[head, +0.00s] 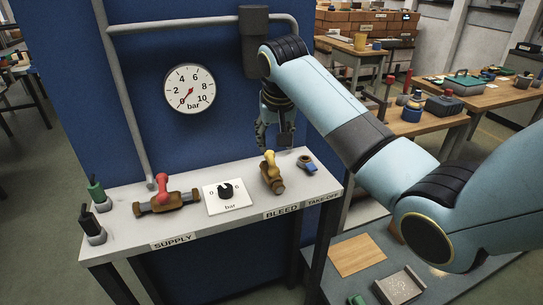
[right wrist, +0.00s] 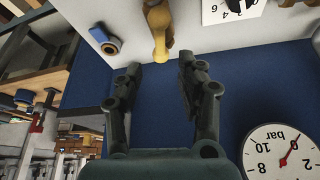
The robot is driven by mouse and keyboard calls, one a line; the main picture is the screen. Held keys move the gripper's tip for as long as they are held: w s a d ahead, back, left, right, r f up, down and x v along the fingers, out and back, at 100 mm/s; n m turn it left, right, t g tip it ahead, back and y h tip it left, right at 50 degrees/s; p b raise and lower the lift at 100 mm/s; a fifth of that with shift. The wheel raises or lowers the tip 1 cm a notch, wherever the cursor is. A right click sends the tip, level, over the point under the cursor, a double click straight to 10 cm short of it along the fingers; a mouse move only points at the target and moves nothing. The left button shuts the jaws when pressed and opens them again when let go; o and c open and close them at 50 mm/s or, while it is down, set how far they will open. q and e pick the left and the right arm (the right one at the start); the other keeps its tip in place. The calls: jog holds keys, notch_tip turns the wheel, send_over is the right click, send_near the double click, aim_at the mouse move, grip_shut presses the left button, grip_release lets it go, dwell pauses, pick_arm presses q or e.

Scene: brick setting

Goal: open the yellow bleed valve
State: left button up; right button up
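The yellow bleed valve (head: 268,162) stands on the white bench top behind the BLEED label (head: 283,211). Its yellow handle rises from a brass body. My right gripper (head: 275,138) hangs in front of the blue panel, above and behind the valve, apart from it. In the right wrist view the two fingers (right wrist: 160,68) are spread with nothing between them. My left gripper is out of view.
A red-handled supply valve (head: 163,187), a white dial plate with a black knob (head: 226,196) and a blue take-off fitting (head: 307,163) share the bench. Green and black fittings stand at its left end. A pressure gauge (head: 189,89) on the panel points near 0.

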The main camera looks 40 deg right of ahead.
aim_at(272, 160)
jog(key=x, duration=0.8)
jog(key=shift+w+f, duration=0.15)
jog(key=shift+f, duration=0.25)
grip_shut()
